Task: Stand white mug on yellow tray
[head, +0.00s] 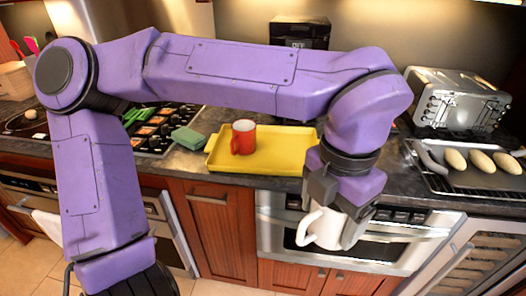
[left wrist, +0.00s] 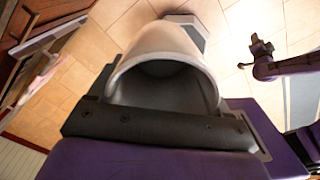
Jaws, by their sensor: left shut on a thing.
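The white mug (head: 326,232) is held in my left gripper (head: 338,215), in front of the counter edge and lower than the counter top in the head view. Its handle points left. In the left wrist view the mug (left wrist: 172,50) sits between the fingers of the left gripper (left wrist: 165,95), with its open rim facing the camera. The yellow tray (head: 270,158) lies on the counter behind the gripper. A red mug (head: 243,138) stands on the tray's left part. My right gripper is not seen in the head view.
A green sponge-like block (head: 188,138) lies left of the tray. A toaster (head: 455,100) and a rack with bread rolls (head: 480,165) are at right. The tray's middle is clear. An oven (head: 375,245) is below the counter.

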